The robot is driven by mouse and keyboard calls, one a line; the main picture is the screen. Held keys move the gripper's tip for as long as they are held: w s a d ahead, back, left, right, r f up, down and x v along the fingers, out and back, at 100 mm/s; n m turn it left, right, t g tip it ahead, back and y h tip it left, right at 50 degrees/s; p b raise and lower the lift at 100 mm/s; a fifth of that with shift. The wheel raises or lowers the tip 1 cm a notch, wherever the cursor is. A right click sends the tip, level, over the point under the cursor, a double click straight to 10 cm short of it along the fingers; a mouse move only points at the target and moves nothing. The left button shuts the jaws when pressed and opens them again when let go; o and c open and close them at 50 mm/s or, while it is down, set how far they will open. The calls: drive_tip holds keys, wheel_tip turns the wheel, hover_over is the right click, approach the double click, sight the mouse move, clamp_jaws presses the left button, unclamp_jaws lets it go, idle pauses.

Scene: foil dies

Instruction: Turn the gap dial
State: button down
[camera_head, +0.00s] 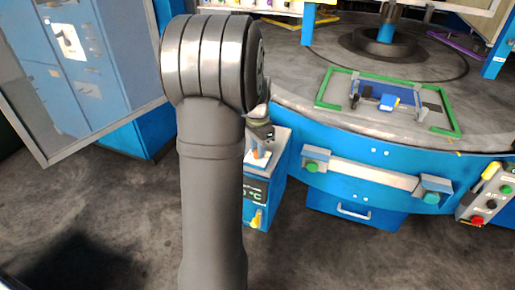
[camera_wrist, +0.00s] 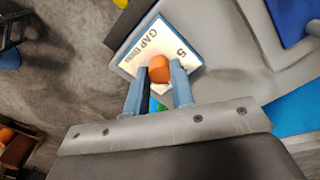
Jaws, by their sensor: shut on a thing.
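The gap dial, an orange-brown rounded knob (camera_wrist: 159,68), stands on a white plate (camera_wrist: 130,62) marked "GAP" and "5" in the wrist view. My gripper (camera_wrist: 160,73) has one blue-grey finger on each side of the dial and is shut on it. In the head view my gripper (camera_head: 260,132) is partly hidden behind my arm and points down at the top of a small blue and white pedestal (camera_head: 266,185). A small orange patch shows there below it. The dial's pointer and most of the scale cannot be read.
Right of the pedestal is a large round table with a blue side (camera_head: 350,185), bearing a green frame (camera_head: 322,88) and a blue tool. A button box (camera_head: 489,200) is at far right. A blue cabinet (camera_head: 75,60) and a framed panel stand left. Grey floor is clear in front.

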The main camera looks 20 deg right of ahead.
drive_tip(key=m, duration=0.5)
drive_tip(key=shift+m, duration=0.3)
drive_tip(key=shift+r, duration=0.1)
idle(0.3)
drive_tip(key=c, duration=1.2)
unclamp_jaws()
drive_tip(key=shift+c, duration=0.2)
wheel_tip(320, 180, up, 17)
drive_tip(key=shift+r, duration=0.15)
wheel_tip(320, 180, down, 18)
drive_tip(key=shift+r, duration=0.25)
